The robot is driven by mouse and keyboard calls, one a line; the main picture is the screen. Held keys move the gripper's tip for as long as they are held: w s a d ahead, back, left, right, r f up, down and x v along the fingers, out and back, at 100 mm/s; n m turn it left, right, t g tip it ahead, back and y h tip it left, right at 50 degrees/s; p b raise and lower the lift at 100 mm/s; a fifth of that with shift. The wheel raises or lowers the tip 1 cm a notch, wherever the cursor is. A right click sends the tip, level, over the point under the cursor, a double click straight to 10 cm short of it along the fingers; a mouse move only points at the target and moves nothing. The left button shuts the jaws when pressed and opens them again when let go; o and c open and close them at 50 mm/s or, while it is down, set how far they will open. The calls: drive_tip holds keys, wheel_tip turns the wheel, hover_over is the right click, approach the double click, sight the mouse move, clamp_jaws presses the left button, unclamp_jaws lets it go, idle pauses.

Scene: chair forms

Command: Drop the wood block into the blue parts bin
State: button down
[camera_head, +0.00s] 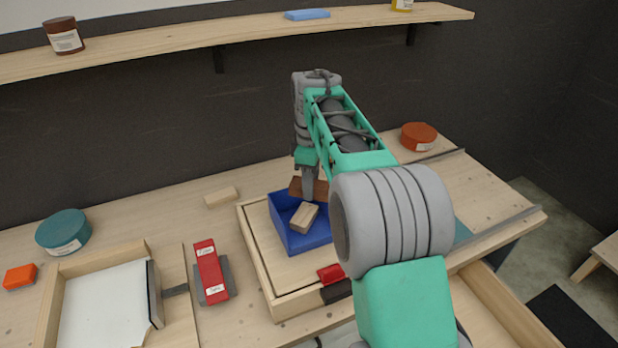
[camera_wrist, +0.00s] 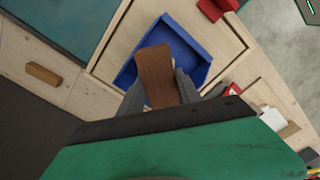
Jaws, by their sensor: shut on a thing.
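A dark brown wood block (camera_wrist: 156,76) is held between the two fingers of my gripper (camera_wrist: 160,92) in the wrist view. In the head view, part of the brown block (camera_head: 321,189) shows beside my gripper (camera_head: 308,188), over the back of the blue parts bin (camera_head: 282,219). The blue bin (camera_wrist: 188,40) lies behind the block in the wrist view. A lighter wood block (camera_head: 304,217) appears inside the bin in the head view. My arm hides the bin's right side. The gap between the held block and the bin floor is hard to judge.
The bin stands on a framed wooden board (camera_head: 257,252), with a red piece (camera_head: 330,273) at its front. Another light wood block (camera_head: 221,197) lies on the table to the left. A red tool (camera_head: 210,271) and an open box (camera_head: 103,300) are further left. A shelf (camera_head: 150,48) runs above.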

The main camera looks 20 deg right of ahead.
wheel_tip(320, 180, down, 5)
drive_tip(key=b, duration=0.3)
drive_tip(key=shift+r, duration=0.15)
drive_tip(key=c, duration=0.7)
unclamp_jaws()
drive_tip(key=shift+c, duration=0.2)
drive_tip(key=shift+r, duration=0.1)
wheel_tip(320, 180, up, 7)
drive_tip(key=shift+r, duration=0.35)
